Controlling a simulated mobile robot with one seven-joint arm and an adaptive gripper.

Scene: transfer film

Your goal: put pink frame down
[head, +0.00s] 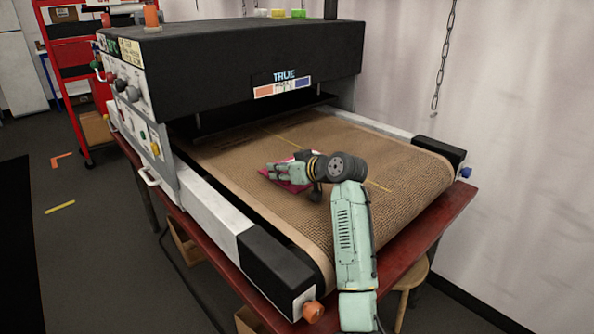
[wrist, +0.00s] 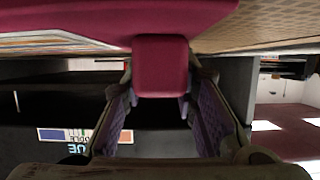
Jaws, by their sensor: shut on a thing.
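The pink frame (head: 290,185) is over the conveyor belt, close to its surface; I cannot tell whether it touches. My gripper (head: 272,171) and arm hide much of it in the head view. In the wrist view the pink frame (wrist: 110,14) fills the upper left, and its block-like pink part sits between the fingers of my gripper (wrist: 160,84). The gripper is shut on it. A striped coloured patch shows beside the pink at the left of the wrist view.
The brown mesh conveyor belt (head: 405,178) is bare around the frame. A black dryer hood (head: 235,60) overhangs its far end. White side rails (head: 205,205) border it. A red table (head: 455,208) carries the machine. A chain (head: 445,55) hangs by the wall.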

